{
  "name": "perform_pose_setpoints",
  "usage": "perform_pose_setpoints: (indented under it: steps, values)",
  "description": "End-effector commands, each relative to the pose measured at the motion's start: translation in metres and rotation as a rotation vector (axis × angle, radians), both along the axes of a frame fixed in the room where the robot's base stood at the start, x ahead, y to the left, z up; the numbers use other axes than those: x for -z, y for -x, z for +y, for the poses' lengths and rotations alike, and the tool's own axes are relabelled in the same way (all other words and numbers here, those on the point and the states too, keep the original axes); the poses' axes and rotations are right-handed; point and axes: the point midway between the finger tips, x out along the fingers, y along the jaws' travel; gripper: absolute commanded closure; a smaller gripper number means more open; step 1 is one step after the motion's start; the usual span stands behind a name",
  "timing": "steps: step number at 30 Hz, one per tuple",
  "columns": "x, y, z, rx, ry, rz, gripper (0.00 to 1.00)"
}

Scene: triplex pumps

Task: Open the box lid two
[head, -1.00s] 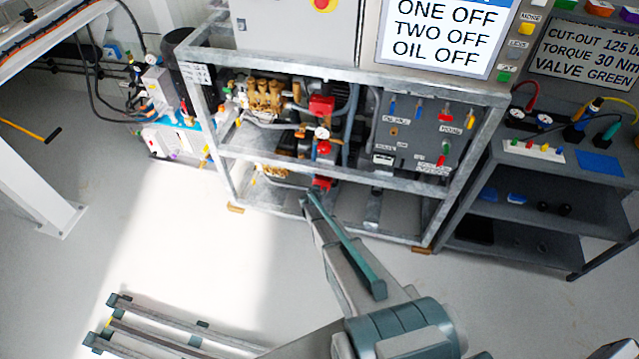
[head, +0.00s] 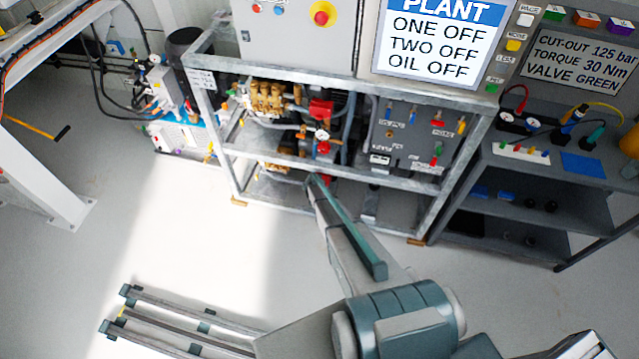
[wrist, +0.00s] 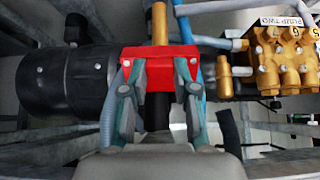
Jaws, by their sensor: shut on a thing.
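In the wrist view, a bright red box (wrist: 160,62) sits between a black motor (wrist: 65,82) and a brass pump head (wrist: 285,62) labelled PUMP TWO. My gripper (wrist: 160,80) has one finger on each side of the red box and is shut on it. The box's lid edge cannot be made out apart from its body. In the head view, my arm reaches into the lower bay of the metal frame (head: 270,157), and the gripper tip is hidden there. A red part of the lower pump shows only partly behind the crossbar. Another red box (head: 321,108) sits in the upper bay.
A brass rod (wrist: 159,22) and blue hoses (wrist: 190,30) run close around the box. Grey frame bars surround the bay. A panel with coloured valves (head: 412,135) is at right, beside a dark shelf unit (head: 530,220). The floor in front is clear.

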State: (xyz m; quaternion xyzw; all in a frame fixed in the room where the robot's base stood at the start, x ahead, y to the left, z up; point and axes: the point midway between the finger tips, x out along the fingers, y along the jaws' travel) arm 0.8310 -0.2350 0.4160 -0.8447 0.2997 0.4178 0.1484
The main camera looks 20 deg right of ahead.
Motion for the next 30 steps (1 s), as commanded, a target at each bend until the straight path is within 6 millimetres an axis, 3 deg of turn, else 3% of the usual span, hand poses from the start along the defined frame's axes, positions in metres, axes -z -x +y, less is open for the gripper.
perform_pose_setpoints:
  steps: [18,19,23,30]
  values:
    - [-0.0020,-0.0006,-0.0008,0.001,-0.015,0.020,1.00]
    - [-0.0020,-0.0006,-0.0008,0.001,-0.015,0.020,0.69]
    - [-0.0020,-0.0006,-0.0008,0.001,-0.015,0.020,0.48]
    - [-0.0019,-0.0006,-0.0005,0.001,-0.015,0.020,0.46]
